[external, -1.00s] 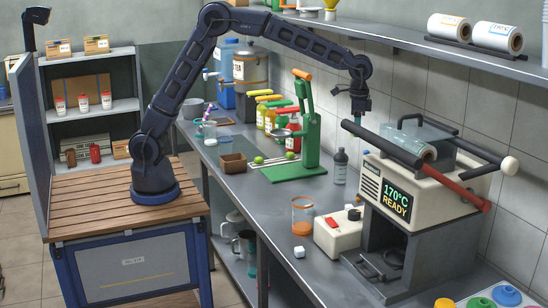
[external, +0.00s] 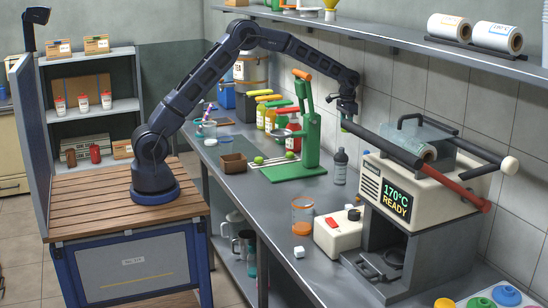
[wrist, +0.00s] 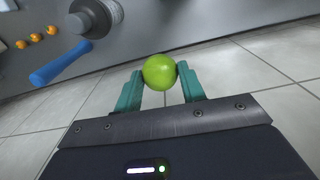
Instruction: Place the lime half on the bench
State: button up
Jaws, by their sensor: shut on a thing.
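My gripper (external: 346,112) is raised above the bench (external: 262,206), between the green hand press and the white press machine. In the wrist view its teal fingers (wrist: 160,84) are shut on the lime half (wrist: 159,72), with its round green side showing. The lime half's cut face is not visible there.
The green press (external: 307,140), a dark bottle (external: 340,167), a glass (external: 302,216), a small white-and-red device (external: 338,236) and the white machine (external: 395,200) stand on the bench. A brown box (external: 233,164) sits left. The front strip is largely bare. A wall shelf (external: 420,52) runs above.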

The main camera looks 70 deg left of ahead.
jog(key=a+r, duration=0.5)
jog(key=r, duration=0.1)
jog(key=s+a+n, duration=0.2)
jog(key=s+a, duration=0.4)
jog(key=a, duration=0.5)
jog(key=s+a+n, duration=0.2)
jog(key=s+a, duration=0.3)
jog(key=a, duration=0.6)
jog(key=s+a+n, duration=0.3)
jog(key=s+a, duration=0.7)
jog(key=s, duration=0.3)
jog(key=s+a+n, duration=0.2)
jog(key=s+a, duration=0.8)
jog(key=s, duration=0.3)
jog(key=f, duration=2)
jog(key=shift+s+a, duration=0.15)
jog(key=shift+s, duration=0.05)
jog(key=shift+f, duration=2.65)
jog(key=shift+f, duration=0.1)
